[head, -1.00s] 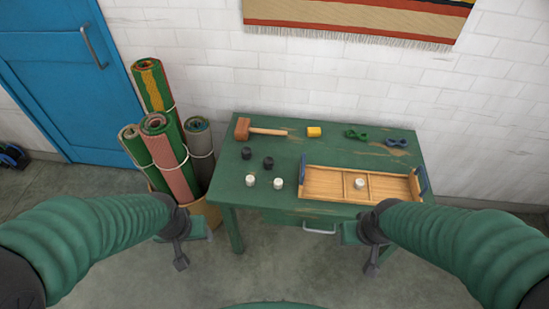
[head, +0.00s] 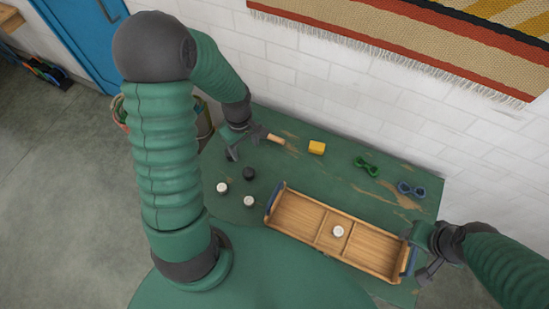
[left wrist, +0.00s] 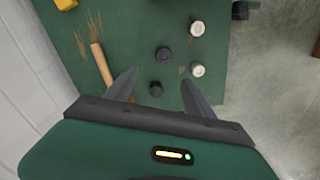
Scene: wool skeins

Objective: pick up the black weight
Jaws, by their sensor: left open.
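Two black weights stand on the green table. One black weight (head: 249,173) shows in the head view below my left gripper (head: 243,146); the other is hidden there by the gripper. In the left wrist view one black weight (left wrist: 163,53) is beyond the fingertips. The other black weight (left wrist: 155,88) appears between the open, empty fingers of my left gripper (left wrist: 158,88); I cannot tell the height gap. My right gripper (head: 424,262) is at the right end of the wooden tray (head: 372,269); its jaw opening is unclear.
White weights (head: 222,187) (head: 249,201) stand close to the black ones, and another white weight (head: 338,231) is in the tray's middle compartment. A hammer (head: 275,139) lies close to my left gripper.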

